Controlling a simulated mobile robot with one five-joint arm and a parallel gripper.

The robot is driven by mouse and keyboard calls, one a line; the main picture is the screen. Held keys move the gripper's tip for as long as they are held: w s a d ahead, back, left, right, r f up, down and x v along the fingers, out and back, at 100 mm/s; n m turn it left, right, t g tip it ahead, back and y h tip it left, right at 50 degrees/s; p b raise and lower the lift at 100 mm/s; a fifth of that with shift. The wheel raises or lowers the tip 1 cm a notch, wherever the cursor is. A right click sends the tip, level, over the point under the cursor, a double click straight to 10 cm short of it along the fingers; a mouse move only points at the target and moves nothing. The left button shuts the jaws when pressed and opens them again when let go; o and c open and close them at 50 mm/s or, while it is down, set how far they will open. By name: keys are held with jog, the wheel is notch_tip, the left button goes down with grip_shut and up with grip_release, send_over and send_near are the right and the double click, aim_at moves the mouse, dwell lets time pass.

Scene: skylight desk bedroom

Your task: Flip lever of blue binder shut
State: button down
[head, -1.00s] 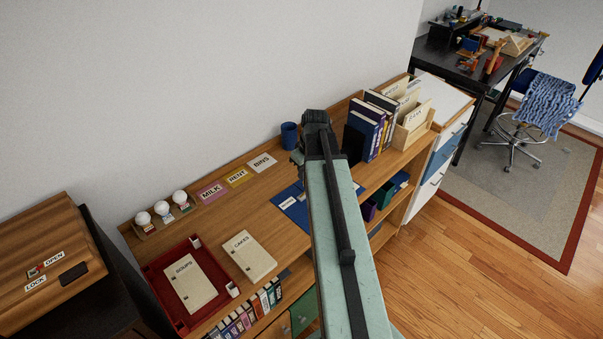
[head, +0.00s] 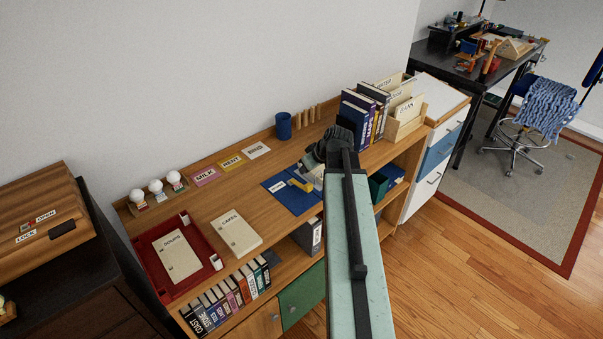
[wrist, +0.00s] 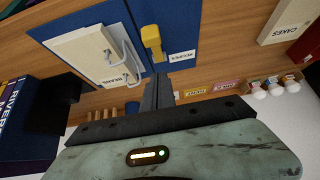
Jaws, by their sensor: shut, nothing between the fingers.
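The blue binder (head: 284,197) lies open on the wooden desk-height shelf top, partly hidden behind my arm in the head view. In the wrist view its blue cover (wrist: 186,22) shows metal rings with cream sheets (wrist: 85,52) on them. The yellow lever (wrist: 152,42) is on the binder beside the rings; it also shows in the head view (head: 301,184). I cannot tell the lever's exact tilt. My gripper (wrist: 158,90) is shut and empty, its dark fingertips close to the lever's end; contact is unclear. In the head view my gripper (head: 312,171) is over the binder.
A blue cup (head: 284,125) stands at the back. Upright books (head: 360,120) and a wooden file box (head: 404,124) stand to the right. A cream CAKES binder (head: 235,233) and a red tray (head: 156,268) lie to the left. Labels and white bulbs line the back.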

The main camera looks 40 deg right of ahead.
jog(key=shift+s+d, duration=0.1)
jog(key=shift+d, duration=0.1)
jog(key=shift+w+a+f, duration=0.1)
jog(key=shift+w, duration=0.1)
jog(key=shift+a, duration=0.2)
jog(key=shift+w, duration=0.75)
jog(key=shift+a, duration=0.1)
